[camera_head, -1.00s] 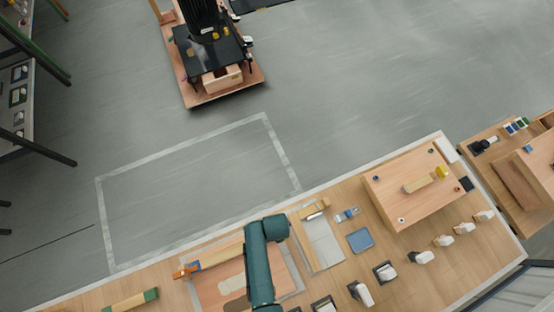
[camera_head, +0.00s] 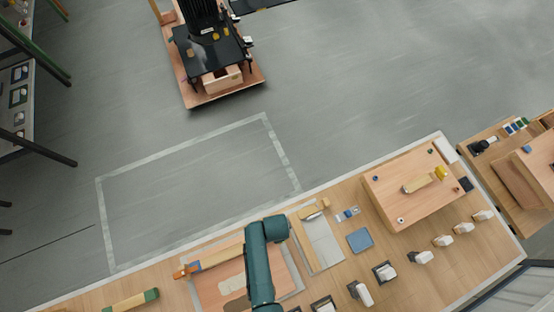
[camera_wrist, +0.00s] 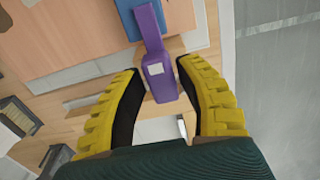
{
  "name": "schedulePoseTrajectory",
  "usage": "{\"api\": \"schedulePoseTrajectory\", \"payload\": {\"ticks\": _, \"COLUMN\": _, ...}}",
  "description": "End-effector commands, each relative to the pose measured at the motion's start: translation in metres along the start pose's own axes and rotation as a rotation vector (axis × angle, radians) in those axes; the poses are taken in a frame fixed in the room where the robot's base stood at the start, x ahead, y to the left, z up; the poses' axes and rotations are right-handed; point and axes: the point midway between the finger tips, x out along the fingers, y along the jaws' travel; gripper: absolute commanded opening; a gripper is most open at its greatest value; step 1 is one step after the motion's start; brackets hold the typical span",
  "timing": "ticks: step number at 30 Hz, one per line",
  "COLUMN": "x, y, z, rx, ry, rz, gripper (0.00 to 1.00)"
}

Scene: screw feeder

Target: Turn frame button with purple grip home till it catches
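The purple grip (camera_wrist: 158,82), with a small pale square on it, shows in the wrist view. It joins a purple bar that runs up towards a blue part (camera_wrist: 150,15). My gripper (camera_wrist: 160,66) is open, with its yellow, dark-lined fingers on either side of the grip. Narrow gaps show between the grip and both fingers, so it does not look clamped. In the head view my teal arm reaches over the wooden bench (camera_head: 345,276), and I cannot make out the purple grip or my fingertips there.
A blue square pad (camera_head: 360,240) lies to the right of my arm. A raised wooden board (camera_head: 408,205) stands further right, with several white-topped pieces along the front. A green-ended block (camera_head: 132,301) is at left.

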Motion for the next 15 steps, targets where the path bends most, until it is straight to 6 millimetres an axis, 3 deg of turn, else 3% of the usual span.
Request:
{"api": "schedulePoseTrajectory", "payload": {"ticks": 3, "x": 0.0, "y": 0.0, "z": 0.0, "rx": -0.001, "ry": 0.0, "rz": 0.0, "gripper": 0.53}}
{"api": "schedulePoseTrajectory", "payload": {"ticks": 11, "x": -0.002, "y": -0.001, "z": 0.0, "rx": -0.001, "ry": 0.001, "rz": -0.002, "gripper": 0.53}}
{"api": "schedulePoseTrajectory", "payload": {"ticks": 15, "x": -0.017, "y": -0.002, "z": -0.001, "rx": -0.002, "ry": 0.002, "rz": -0.005, "gripper": 0.53}}
